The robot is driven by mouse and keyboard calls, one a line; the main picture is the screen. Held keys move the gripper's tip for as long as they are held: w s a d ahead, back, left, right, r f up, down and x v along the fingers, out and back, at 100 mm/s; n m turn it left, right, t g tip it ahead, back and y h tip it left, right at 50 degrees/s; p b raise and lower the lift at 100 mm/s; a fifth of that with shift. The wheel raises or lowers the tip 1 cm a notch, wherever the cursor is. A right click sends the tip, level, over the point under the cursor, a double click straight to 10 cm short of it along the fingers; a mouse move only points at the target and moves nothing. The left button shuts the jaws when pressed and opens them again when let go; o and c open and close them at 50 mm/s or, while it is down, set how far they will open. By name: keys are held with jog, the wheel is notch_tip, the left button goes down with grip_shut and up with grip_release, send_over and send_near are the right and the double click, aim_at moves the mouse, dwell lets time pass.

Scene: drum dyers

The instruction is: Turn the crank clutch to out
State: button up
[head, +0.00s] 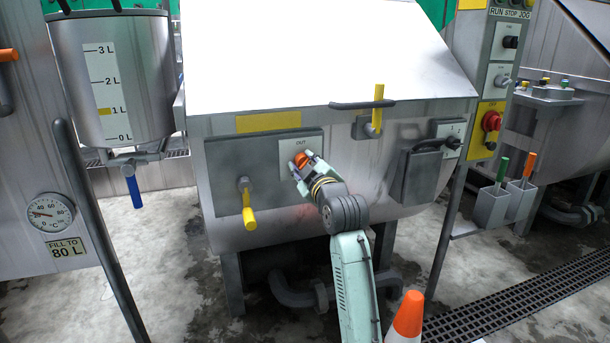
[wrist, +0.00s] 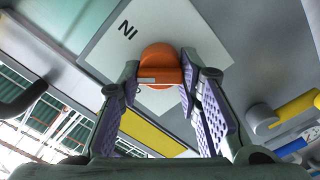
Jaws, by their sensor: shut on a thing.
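The crank clutch is an orange knob (head: 301,159) on a white plate (head: 286,146) on the front of the steel drum machine. The plate reads OUT at its top in the head view. In the wrist view the plate (wrist: 110,55) shows IN beside the knob (wrist: 160,62), and a pale bar crosses the knob's face. My gripper (head: 304,164) is shut on the knob, with one ribbed finger on each side in the wrist view (wrist: 158,70). The fingers partly hide the plate. I cannot tell which word the knob points to.
A yellow crank handle (head: 249,215) hangs left of the plate. A yellow lever (head: 377,110) and a dark bar handle (head: 350,105) are at upper right. A grey box (head: 416,175) juts out at right. An orange and white cone (head: 408,315) stands on the floor.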

jog(key=n+b, duration=0.2)
jog(key=n, duration=0.1)
jog(key=n+b, duration=0.1)
jog(key=shift+f+n, duration=0.25)
jog(key=shift+n, duration=0.05)
jog(key=shift+n+b, duration=1.1)
jog(key=shift+n, duration=0.9)
jog(key=o, duration=1.1)
jog(key=shift+r, duration=0.1)
jog(key=shift+o, duration=0.2)
jog(key=shift+s, duration=0.1)
jog(key=v, duration=1.2)
